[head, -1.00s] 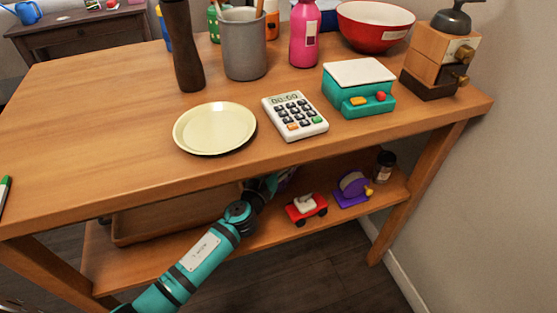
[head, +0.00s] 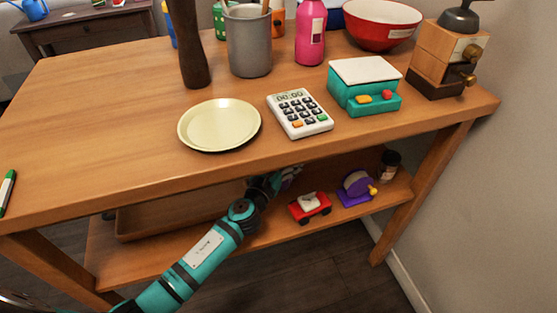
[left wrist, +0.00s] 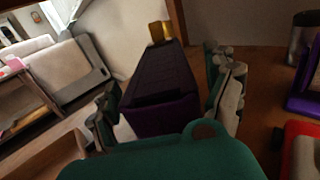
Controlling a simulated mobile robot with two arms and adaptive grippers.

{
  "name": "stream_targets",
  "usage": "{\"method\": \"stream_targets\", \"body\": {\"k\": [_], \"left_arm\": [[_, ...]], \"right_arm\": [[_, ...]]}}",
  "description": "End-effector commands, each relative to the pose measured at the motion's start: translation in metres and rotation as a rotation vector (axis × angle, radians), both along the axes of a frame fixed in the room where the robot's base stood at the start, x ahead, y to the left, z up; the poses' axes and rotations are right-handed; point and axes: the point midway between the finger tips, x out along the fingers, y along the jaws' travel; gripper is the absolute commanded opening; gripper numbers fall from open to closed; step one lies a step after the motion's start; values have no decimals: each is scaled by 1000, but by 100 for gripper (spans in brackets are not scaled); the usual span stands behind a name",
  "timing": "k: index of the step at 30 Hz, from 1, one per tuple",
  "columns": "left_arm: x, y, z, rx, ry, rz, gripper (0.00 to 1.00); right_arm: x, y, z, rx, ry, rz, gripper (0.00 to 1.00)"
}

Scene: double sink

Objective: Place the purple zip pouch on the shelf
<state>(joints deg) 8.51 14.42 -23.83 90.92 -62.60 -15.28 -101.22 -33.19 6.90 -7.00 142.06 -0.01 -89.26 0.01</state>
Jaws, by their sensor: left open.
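The purple zip pouch (left wrist: 160,90) shows in the left wrist view as a dark purple block with a yellow piece at its far end. My left gripper (left wrist: 167,102) is open, with one finger on each side of the pouch. Gaps show beside it, though contact is hard to judge. The pouch is over the lower wooden shelf (head: 285,228); whether it touches the board is unclear. In the head view, my left arm reaches under the tabletop, and the gripper (head: 290,176) is mostly hidden by the edge and the arm. My right gripper is not in view.
A red toy cart (head: 310,206), a purple-based toy (head: 356,188) and a dark jar (head: 389,164) stand right of my gripper on the shelf. A brown tray (head: 180,215) lies left. The tabletop (head: 110,100) overhangs, carrying a plate (head: 220,124) and calculator (head: 299,113).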

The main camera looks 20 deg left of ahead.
Motion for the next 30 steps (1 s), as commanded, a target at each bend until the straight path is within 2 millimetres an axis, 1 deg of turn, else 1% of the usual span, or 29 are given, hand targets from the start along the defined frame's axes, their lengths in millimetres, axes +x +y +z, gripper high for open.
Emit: {"method": "stream_targets", "body": {"k": [1,2,5,12,15,18,23,30], "left_arm": [[0,0,4,0,-1,0,86],[-3,1,3,0,1,0,86],[-20,3,2,-1,2,0,86],[-73,10,1,-2,3,-1,86],[-92,13,1,0,2,0,86],[-106,15,1,-1,1,0,86],[-117,17,2,0,0,0,86],[-119,17,2,0,-1,0,86]], "right_arm": [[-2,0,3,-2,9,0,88],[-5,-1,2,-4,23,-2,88],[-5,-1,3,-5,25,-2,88],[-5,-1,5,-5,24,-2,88],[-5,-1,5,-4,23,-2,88],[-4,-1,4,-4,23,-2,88],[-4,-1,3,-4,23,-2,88],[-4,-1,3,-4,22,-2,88]]}}
